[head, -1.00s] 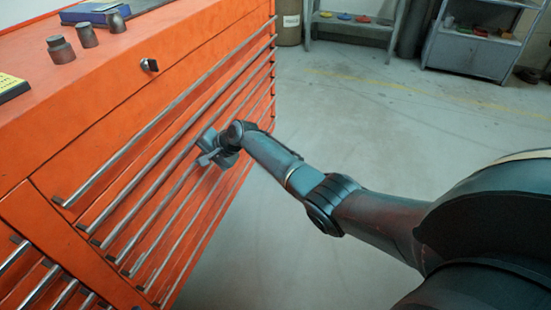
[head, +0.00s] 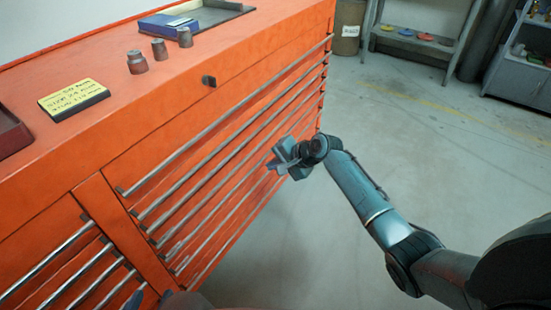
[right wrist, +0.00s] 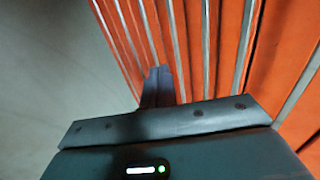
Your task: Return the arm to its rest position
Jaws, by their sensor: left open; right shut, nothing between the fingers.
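My right arm reaches in from the right in the head view. Its gripper (head: 287,158) is shut and empty, in front of the long drawer handles of the orange cabinet (head: 110,150). Whether it touches a handle I cannot tell. In the right wrist view the shut fingers (right wrist: 158,87) point at the orange drawer fronts and their handles. A small dark part of my left gripper (head: 135,300) shows at the bottom edge of the head view, by the lower left drawers. Most of it is outside the picture.
On the cabinet top stand several grey metal fittings (head: 137,62), a yellow note block (head: 74,99), a blue box (head: 167,24) and a dark red tray (head: 10,132). A shelf (head: 415,40) and a barrel (head: 347,28) stand behind. The floor right of the cabinet is clear.

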